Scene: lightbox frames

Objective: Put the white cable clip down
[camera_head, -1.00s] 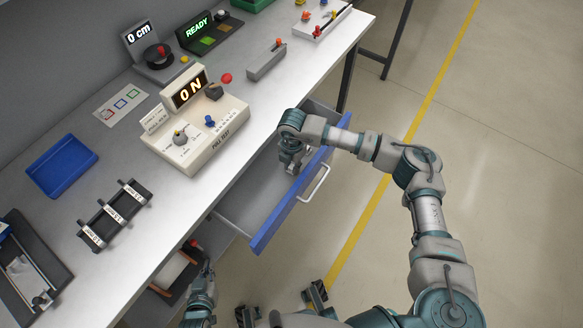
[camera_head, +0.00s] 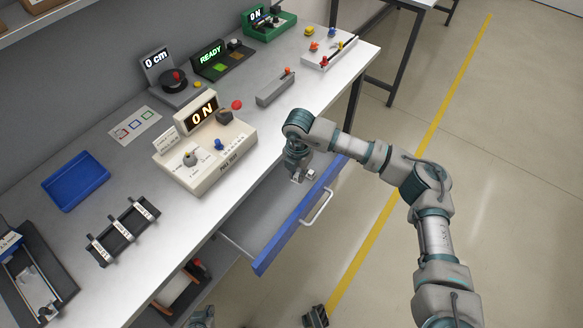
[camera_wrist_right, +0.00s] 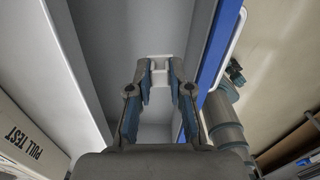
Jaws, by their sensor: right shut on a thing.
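My right gripper (camera_head: 298,172) points down into the open drawer. In the right wrist view its two fingers (camera_wrist_right: 160,88) are shut on the white cable clip (camera_wrist_right: 159,72), a small H-shaped piece, above the drawer's grey floor. The clip is small and partly hidden by the gripper in the head view. The drawer has a blue front (camera_head: 293,226) with a white handle. I cannot tell whether the clip touches the drawer floor.
The pull test box (camera_head: 207,155) stands on the bench near the drawer. A blue tray (camera_head: 77,181) and a black rack (camera_head: 124,231) lie further left. A grey block (camera_head: 275,90) sits near the bench edge. The visible drawer floor is clear.

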